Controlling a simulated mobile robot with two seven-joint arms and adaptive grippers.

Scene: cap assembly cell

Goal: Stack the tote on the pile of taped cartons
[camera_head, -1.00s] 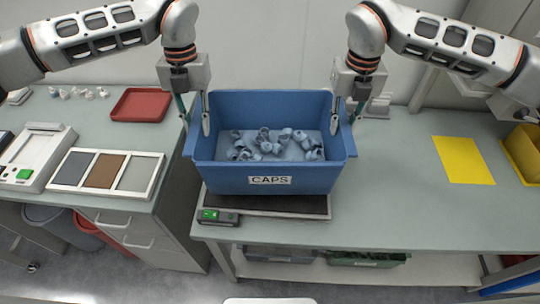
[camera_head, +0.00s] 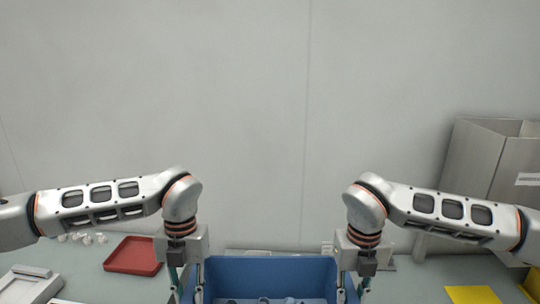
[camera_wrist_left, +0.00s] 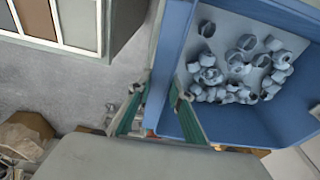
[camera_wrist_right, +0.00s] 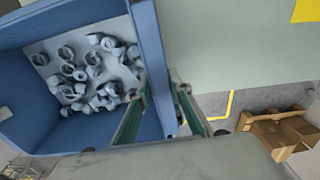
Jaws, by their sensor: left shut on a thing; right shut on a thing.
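The blue tote (camera_head: 270,268) shows at the bottom middle of the head view, cut off by the lower edge. Grey caps (camera_wrist_left: 240,65) lie loose inside it. My left gripper (camera_head: 187,287) is shut on the tote's left wall; the left wrist view shows its fingers (camera_wrist_left: 160,105) either side of that wall. My right gripper (camera_head: 352,287) is shut on the right wall, also seen between the fingers in the right wrist view (camera_wrist_right: 164,95). Brown cartons (camera_wrist_right: 290,130) stand on a wooden pallet at the right of the right wrist view; tape cannot be made out.
A red tray (camera_head: 133,255) and small white pieces lie on the left bench. A yellow sheet (camera_head: 472,294) lies on the right bench. A tall grey box (camera_head: 480,165) stands at the far right. Grey floor (camera_wrist_left: 80,85) shows beside the left bench.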

